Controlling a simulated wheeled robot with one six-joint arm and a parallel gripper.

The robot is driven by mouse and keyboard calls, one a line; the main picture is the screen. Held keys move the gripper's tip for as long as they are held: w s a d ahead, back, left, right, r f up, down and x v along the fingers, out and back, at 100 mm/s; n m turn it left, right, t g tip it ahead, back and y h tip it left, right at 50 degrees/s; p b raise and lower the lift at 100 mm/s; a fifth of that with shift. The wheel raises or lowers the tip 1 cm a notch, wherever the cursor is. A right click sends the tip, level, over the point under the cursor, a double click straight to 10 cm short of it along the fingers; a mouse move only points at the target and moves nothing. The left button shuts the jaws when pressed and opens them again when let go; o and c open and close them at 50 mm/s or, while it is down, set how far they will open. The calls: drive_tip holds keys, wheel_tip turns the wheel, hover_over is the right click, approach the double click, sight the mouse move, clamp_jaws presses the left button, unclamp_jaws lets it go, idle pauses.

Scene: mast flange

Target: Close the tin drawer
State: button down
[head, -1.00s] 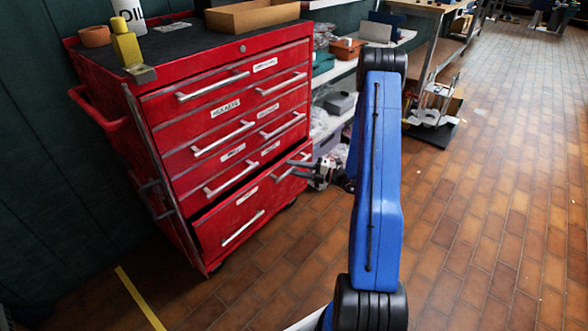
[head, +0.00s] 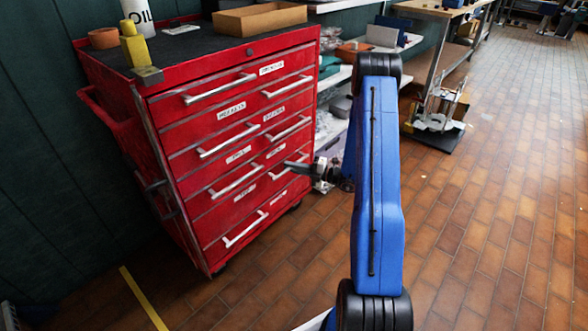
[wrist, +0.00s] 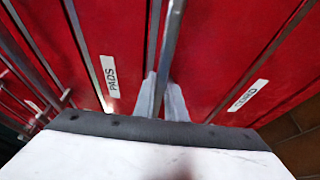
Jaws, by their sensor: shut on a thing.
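The red cabinet (head: 190,140) has several labelled drawers in two columns. The lower labels are too small to read in the head view, so I cannot tell by its label which is the tin drawer. The lower drawers (head: 215,252) look flush with the front, with no dark gap above them. My gripper (head: 296,165) is at the lower right of the cabinet front. In the wrist view, my gripper (wrist: 163,98) is shut on a metal bar handle (wrist: 173,40), between labels reading PADS (wrist: 110,76) and CORD (wrist: 248,95).
A cardboard tray (head: 260,18), a white bottle (head: 140,15), a yellow object (head: 134,46) and a brown pot (head: 103,38) stand on the cabinet top. Shelves and a wheeled stand (head: 438,110) are behind. The tiled floor on the right is clear.

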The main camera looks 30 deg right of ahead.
drive_tip(key=c, duration=1.8)
unclamp_jaws()
drive_tip(key=shift+w, duration=0.2)
drive_tip(key=shift+s, duration=0.1)
drive_tip(key=v, duration=1.7)
drive_tip(key=shift+s+d, duration=0.1)
